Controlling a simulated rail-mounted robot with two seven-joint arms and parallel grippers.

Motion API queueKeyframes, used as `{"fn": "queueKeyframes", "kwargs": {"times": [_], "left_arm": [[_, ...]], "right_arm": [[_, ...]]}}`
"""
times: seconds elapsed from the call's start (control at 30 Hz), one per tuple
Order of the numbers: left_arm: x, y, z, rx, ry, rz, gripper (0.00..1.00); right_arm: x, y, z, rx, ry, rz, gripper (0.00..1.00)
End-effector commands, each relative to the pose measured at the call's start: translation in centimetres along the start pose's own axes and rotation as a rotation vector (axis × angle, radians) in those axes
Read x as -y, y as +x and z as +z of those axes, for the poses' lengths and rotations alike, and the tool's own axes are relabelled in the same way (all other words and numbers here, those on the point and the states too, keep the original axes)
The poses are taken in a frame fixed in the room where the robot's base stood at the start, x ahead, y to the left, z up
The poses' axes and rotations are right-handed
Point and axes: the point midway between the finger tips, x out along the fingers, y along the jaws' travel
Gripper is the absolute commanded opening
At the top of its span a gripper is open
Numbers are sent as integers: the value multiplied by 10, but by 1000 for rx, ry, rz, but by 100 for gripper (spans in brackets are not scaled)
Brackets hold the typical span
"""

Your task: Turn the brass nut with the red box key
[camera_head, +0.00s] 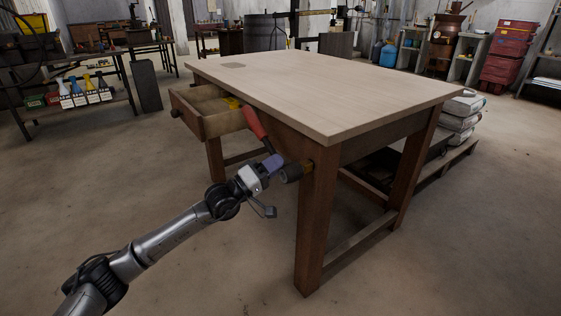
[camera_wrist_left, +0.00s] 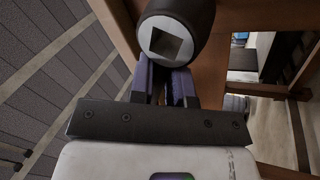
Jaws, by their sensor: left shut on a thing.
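The red box key (camera_head: 254,122) has a red grip that slants down toward my left gripper (camera_head: 272,164). Its purple fingers are shut on the key. A dark round head (camera_head: 291,173) shows just right of the fingers, close to the table leg. In the left wrist view the dark head (camera_wrist_left: 192,14) shows a pale end face with a square hole, above my left gripper's fingers (camera_wrist_left: 165,85). The brass nut (camera_head: 308,167) shows as a small yellowish bit at the leg, behind the head. I cannot tell whether they touch. My right gripper is out of view.
A wooden table (camera_head: 320,90) stands ahead, its drawer (camera_head: 200,120) pulled open at the left with something yellow (camera_head: 233,103) inside. A table leg (camera_head: 316,225) stands close right of the gripper. The floor in front is clear.

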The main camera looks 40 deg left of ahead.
Motion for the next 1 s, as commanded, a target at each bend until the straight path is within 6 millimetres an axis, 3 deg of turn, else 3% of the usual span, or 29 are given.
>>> {"fn": "queueKeyframes", "kwargs": {"times": [0.5, 1.0], "left_arm": [[-12, -29, -4, -1, 0, 2, 0], [-14, -33, -5, -2, -3, 2, 0]], "right_arm": [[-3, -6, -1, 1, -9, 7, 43], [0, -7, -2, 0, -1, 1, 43]]}}
